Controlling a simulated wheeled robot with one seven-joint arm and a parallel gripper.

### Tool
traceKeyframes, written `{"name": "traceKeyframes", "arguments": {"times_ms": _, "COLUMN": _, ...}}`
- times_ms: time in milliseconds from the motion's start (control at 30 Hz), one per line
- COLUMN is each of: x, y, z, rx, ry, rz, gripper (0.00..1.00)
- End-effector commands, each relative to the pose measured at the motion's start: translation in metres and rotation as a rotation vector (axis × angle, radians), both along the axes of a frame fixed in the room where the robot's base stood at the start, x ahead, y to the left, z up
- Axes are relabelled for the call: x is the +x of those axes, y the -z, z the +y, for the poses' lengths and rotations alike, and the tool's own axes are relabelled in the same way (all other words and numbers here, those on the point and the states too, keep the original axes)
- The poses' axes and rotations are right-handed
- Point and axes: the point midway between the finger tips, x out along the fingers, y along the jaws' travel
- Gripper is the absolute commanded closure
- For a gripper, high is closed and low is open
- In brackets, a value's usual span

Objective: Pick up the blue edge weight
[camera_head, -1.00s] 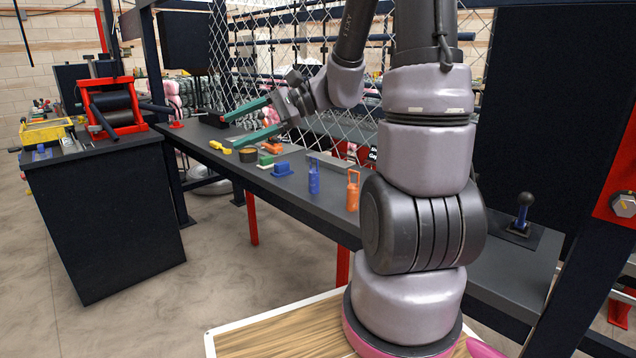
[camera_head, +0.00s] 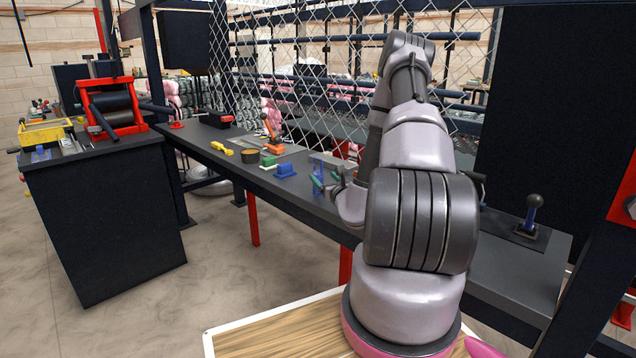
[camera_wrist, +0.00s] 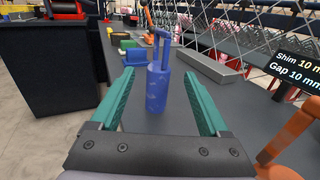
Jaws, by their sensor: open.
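The blue edge weight (camera_head: 319,174) stands upright on the dark bench, a cylinder with a loop handle on top. In the wrist view the blue edge weight (camera_wrist: 157,90) is centred between the green fingers, with a gap on each side. My gripper (camera_wrist: 159,76) is open and points level at it. In the head view my gripper (camera_head: 326,181) is low over the bench at the weight, and its fingers partly cover the weight. I cannot tell how deep the weight sits between the fingers.
A blue block (camera_head: 286,171), green block (camera_head: 268,161), round container (camera_head: 250,156) and yellow tool (camera_head: 222,149) lie to the left. A grey metal bar (camera_wrist: 209,66) and chainlink mesh (camera_head: 300,70) are behind.

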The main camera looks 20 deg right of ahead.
Motion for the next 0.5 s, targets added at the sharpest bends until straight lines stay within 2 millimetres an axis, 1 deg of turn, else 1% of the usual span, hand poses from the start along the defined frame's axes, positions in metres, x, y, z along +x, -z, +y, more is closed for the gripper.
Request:
{"name": "traceKeyframes", "arguments": {"times_ms": 33, "x": 0.01, "y": -0.001, "z": 0.0, "rx": -0.001, "ry": -0.001, "rz": -0.004, "gripper": 0.21}}
{"name": "traceKeyframes", "arguments": {"times_ms": 100, "x": 0.021, "y": -0.001, "z": -0.001, "rx": 0.001, "ry": -0.002, "rz": -0.004, "gripper": 0.21}}
{"name": "traceKeyframes", "arguments": {"times_ms": 200, "x": 0.033, "y": -0.001, "z": -0.002, "rx": 0.0, "ry": -0.003, "rz": -0.003, "gripper": 0.21}}
{"name": "traceKeyframes", "arguments": {"times_ms": 367, "x": 0.044, "y": -0.001, "z": -0.002, "rx": 0.001, "ry": -0.004, "rz": -0.003, "gripper": 0.21}}
{"name": "traceKeyframes", "arguments": {"times_ms": 500, "x": 0.064, "y": -0.001, "z": -0.005, "rx": 0.001, "ry": -0.002, "rz": -0.004, "gripper": 0.21}}
